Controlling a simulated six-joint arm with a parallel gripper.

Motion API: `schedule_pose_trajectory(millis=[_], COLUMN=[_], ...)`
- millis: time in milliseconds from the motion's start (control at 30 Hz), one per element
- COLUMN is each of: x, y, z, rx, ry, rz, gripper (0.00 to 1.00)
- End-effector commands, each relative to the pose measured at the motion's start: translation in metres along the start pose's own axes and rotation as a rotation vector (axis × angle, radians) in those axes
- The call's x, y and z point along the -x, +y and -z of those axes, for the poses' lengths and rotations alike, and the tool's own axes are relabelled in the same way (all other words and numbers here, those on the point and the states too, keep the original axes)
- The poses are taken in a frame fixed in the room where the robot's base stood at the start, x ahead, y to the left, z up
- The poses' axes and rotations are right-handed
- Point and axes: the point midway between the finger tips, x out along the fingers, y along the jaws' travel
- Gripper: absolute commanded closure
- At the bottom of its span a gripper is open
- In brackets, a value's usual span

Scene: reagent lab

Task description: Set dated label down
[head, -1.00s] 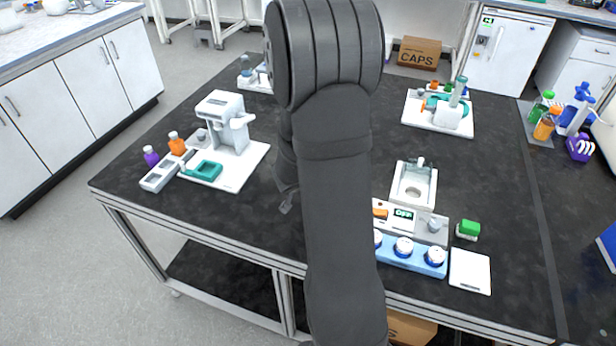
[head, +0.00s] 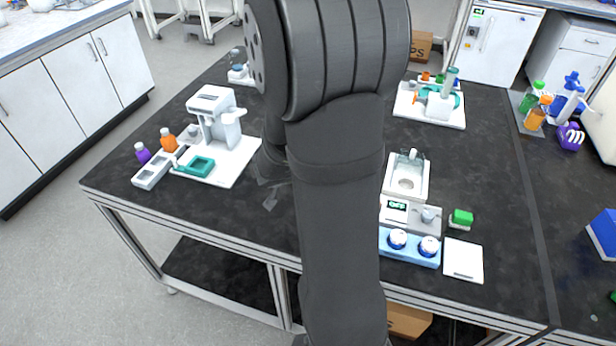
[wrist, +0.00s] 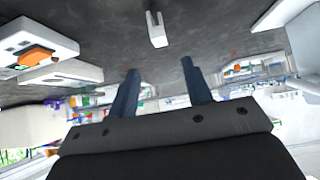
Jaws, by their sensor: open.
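My gripper (wrist: 160,66) is open in the wrist view, with its two dark blue-grey fingers apart and nothing seen between them. In the head view my arm hides most of it; a dark part of its end shows beside the arm over the black bench (head: 330,240). I cannot pick out the dated label for certain. A small white forked piece (wrist: 157,30) is on the dark surface beyond the fingertips in the wrist view. A flat white square pad (head: 463,260) lies at the bench's front right; I cannot read anything on it.
A white machine (head: 215,120) with a teal tray (head: 196,166) stands left, beside purple (head: 142,153) and orange bottles (head: 168,140). Right of my arm are a blue rack (head: 410,255), a display unit (head: 397,207) and a green-topped block (head: 461,218). Bare bench lies left of my arm.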

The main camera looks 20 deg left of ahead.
Motion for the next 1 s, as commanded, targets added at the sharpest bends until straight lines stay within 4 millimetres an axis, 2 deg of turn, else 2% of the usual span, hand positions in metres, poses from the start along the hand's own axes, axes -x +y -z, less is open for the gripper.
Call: schedule_pose_trajectory(millis=[133, 333, 467, 567, 1000], x=[0.011, 0.048, 0.054, 0.045, -0.018], y=[-0.001, 0.0, 0.002, 0.002, 0.002], z=[-0.002, -0.011, -0.015, -0.015, -0.015], rx=[-0.001, -0.001, 0.0, 0.001, 0.001], ry=[0.003, 0.006, 0.002, 0.001, 0.0], rz=[0.004, 0.014, 0.014, 0.01, 0.011], gripper=[0.55, 0.55, 0.55, 0.55, 0.55])
